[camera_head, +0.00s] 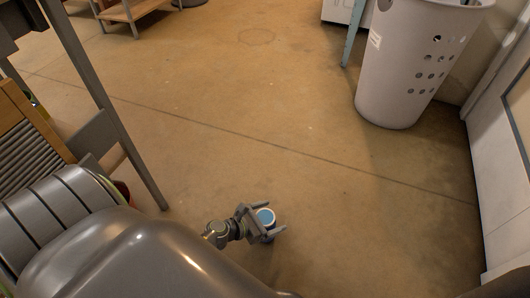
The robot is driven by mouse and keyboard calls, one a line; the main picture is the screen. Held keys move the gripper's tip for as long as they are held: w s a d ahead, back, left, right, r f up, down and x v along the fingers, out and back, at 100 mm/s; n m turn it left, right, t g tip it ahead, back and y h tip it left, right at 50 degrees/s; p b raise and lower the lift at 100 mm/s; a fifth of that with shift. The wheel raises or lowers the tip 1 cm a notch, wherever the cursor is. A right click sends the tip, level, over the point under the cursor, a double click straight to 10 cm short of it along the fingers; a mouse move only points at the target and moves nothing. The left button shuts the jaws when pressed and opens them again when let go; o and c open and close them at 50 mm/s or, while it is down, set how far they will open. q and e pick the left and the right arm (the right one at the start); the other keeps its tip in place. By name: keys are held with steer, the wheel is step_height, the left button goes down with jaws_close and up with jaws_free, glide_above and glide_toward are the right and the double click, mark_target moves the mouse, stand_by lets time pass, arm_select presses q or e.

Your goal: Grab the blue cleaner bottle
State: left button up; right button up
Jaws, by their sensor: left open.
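A small blue round thing with a pale rim (266,217), which looks like the top of the blue cleaner bottle, shows low in the middle of the head view. My left gripper (274,218) is around it, open, with one finger on its far side and one on its near side. I cannot tell whether the fingers touch it. Its lower part is mostly hidden by the gripper. My right gripper is out of view.
A large grey perforated bin (395,75) stands on the floor at the upper right. A metal-legged table (105,85) is at the left, and a wooden shelf unit (130,10) is at the top left. The middle floor (240,110) is clear.

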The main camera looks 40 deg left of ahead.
arm_select(q)
steer(key=c, duration=1.4)
steer(key=shift+o, duration=0.2)
steer(key=shift+r, duration=0.25)
